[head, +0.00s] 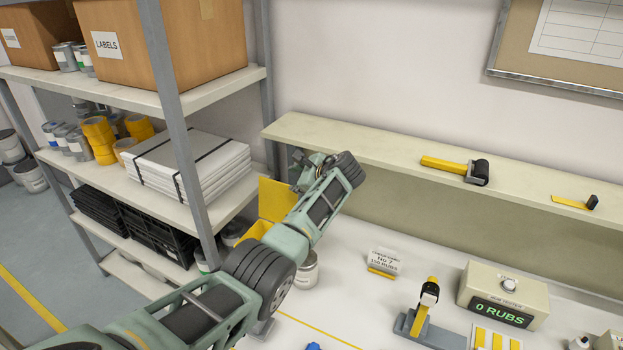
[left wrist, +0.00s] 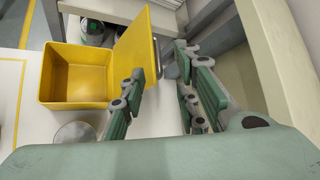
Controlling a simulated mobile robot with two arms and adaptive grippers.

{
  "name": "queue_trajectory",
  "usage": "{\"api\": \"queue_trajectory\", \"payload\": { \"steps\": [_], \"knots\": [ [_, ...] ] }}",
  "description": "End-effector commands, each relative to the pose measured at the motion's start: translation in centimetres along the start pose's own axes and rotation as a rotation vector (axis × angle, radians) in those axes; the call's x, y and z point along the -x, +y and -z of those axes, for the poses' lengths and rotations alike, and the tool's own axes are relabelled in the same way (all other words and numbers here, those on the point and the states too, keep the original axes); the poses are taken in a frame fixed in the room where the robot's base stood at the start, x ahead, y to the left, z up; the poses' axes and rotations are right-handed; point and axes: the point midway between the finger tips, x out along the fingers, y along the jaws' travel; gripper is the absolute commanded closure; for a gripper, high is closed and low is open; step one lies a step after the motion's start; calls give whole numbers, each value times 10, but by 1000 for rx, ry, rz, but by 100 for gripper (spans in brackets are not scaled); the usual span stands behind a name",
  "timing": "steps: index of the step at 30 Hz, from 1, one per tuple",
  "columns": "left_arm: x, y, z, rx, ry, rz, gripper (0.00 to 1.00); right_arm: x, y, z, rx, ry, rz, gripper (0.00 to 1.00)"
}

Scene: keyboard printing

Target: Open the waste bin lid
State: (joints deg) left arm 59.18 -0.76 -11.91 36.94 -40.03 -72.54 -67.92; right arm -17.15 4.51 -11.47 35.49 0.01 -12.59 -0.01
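The yellow waste bin (left wrist: 75,75) stands at the left in the left wrist view, with its inside visible and empty. Its yellow lid (left wrist: 143,48) is raised and tilted steeply at the bin's right side. In the head view the lid (head: 277,199) stands up above the bin (head: 257,230), partly behind my left arm. My left gripper (left wrist: 160,63) has its fingers spread apart close to the lid; one finger overlaps the lid in the picture. I cannot tell whether they touch. In the head view the left gripper (head: 308,168) is beside the lid's upper edge. My right gripper is not in view.
A metal shelf rack (head: 180,120) with boxes and tins stands at the left. A raised ledge (head: 370,150) runs along the wall behind the gripper. A tin (head: 306,270) stands beside my arm. The rub tester (head: 503,295) is at the right.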

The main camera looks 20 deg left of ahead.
Motion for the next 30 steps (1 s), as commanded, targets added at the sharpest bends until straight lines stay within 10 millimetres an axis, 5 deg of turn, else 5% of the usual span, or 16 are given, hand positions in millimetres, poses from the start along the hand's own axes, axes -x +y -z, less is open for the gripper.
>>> {"api": "queue_trajectory", "payload": {
  "steps": [16,30],
  "knots": [
    [82,0,0,0,3,0,71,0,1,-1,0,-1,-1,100],
    [94,1,-1,0,2,-2,71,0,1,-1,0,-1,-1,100]
  ]
}}
